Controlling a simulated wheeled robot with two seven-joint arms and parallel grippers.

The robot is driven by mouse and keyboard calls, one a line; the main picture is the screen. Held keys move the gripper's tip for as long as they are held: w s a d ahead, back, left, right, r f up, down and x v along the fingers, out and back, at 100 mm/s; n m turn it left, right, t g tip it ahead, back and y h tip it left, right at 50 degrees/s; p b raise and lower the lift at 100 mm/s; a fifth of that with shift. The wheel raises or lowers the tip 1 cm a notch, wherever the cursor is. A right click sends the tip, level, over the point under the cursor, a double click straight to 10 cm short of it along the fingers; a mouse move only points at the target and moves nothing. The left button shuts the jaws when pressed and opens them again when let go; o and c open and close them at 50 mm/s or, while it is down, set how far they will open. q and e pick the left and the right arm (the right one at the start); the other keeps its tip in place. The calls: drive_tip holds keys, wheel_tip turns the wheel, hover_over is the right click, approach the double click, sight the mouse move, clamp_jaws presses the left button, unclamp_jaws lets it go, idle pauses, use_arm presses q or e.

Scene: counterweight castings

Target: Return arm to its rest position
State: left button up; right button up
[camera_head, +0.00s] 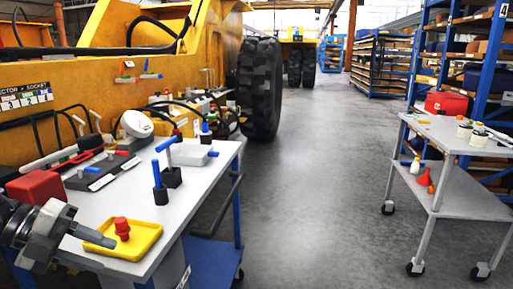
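My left arm comes in from the lower left. My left gripper (75,250) is over the near left corner of the grey cart top (186,213). Its two fingers look spread apart, with nothing seen between them. A yellow tray (142,250) with a red knobbed piece (122,229) in it lies just right of the gripper. A red box (36,189) stands behind the gripper and is partly hidden by it. My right gripper is not in view.
Two blue-handled tools (159,182) stand in dark blocks on the cart. A white round gauge (137,123) and a pale bin (192,154) are further back. A yellow vehicle (120,60) stands behind. A second cart (462,185) is at right, with open floor (305,200) between.

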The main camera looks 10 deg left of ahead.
use_arm(q)
drive_tip(key=s+d+f+n+t+y+p, duration=0.1)
drive_tip(key=s+d+f+n+t+y, duration=0.15)
drive_tip(key=f+n, duration=0.35)
drive_tip(key=s+d+f+n+t+y, duration=0.1)
drive_tip(key=d+f+n+t, duration=0.1)
drive_tip(key=f+n+t, duration=0.4)
drive_tip(key=s+d+f+n+t+y+p, duration=0.15)
drive_tip(key=f+n, duration=0.25)
drive_tip(key=n, duration=0.4)
drive_tip(key=s+d+f+n+g, duration=0.1)
drive_tip(key=s+d+f+n, duration=0.1)
drive_tip(key=d, duration=0.4)
drive_tip(key=s+d+f+n+g+y, duration=0.1)
drive_tip(key=s+d+f+n+g, duration=0.1)
drive_tip(key=d, duration=0.5)
drive_tip(key=s+f+n, duration=0.1)
drive_tip(key=s+n, duration=0.1)
drive_tip(key=n, duration=0.1)
drive_tip(key=shift+s+n+g, duration=0.3)
drive_tip(key=shift+s, duration=0.1)
drive_tip(key=shift+f, duration=0.1)
